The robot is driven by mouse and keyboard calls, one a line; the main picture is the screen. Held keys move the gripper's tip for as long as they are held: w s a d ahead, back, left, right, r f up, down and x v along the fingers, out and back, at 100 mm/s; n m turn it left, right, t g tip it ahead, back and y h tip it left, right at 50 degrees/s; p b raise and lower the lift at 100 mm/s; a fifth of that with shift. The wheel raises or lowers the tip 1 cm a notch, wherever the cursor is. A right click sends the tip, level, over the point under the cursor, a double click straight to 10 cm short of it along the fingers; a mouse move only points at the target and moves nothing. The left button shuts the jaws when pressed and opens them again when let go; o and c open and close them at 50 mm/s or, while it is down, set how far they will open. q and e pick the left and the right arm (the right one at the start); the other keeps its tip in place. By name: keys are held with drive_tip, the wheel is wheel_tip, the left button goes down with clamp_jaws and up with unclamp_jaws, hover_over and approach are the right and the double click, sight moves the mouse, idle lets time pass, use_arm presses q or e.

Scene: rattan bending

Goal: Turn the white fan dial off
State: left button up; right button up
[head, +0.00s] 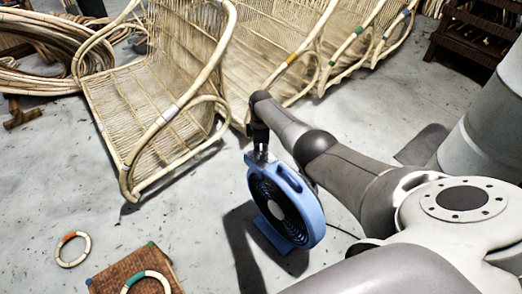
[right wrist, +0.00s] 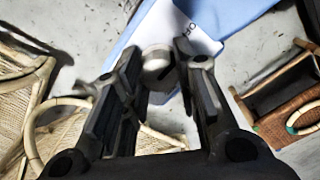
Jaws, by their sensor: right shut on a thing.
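The blue fan (head: 309,214) with a dark round grille stands on the concrete floor at the middle of the head view. My right gripper (head: 261,150) reaches down to the top of the fan from above. In the right wrist view the white dial (right wrist: 156,61) sits between my two dark fingers, which are shut on it. Beside it is a white label (right wrist: 186,22) on the fan's blue top, with only part of its lettering showing. The dial's pointer is not clear. My left gripper is not in view.
Rattan chairs (head: 160,90) stand behind and left of the fan. A coil of rattan (head: 40,75) lies at the far left. A woven box (head: 112,278) and a ring (head: 72,250) are at front left. A pale barrel (head: 490,115) stands at right. Floor left of the fan is clear.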

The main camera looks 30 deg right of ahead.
sight(261, 151)
drive_tip(key=o, duration=1)
drive_tip(key=shift+o, duration=0.3)
drive_tip(key=shift+r, duration=0.1)
drive_tip(key=shift+r, duration=0.55)
wheel_tip(261, 151, up, 11)
drive_tip(key=shift+f, duration=0.15)
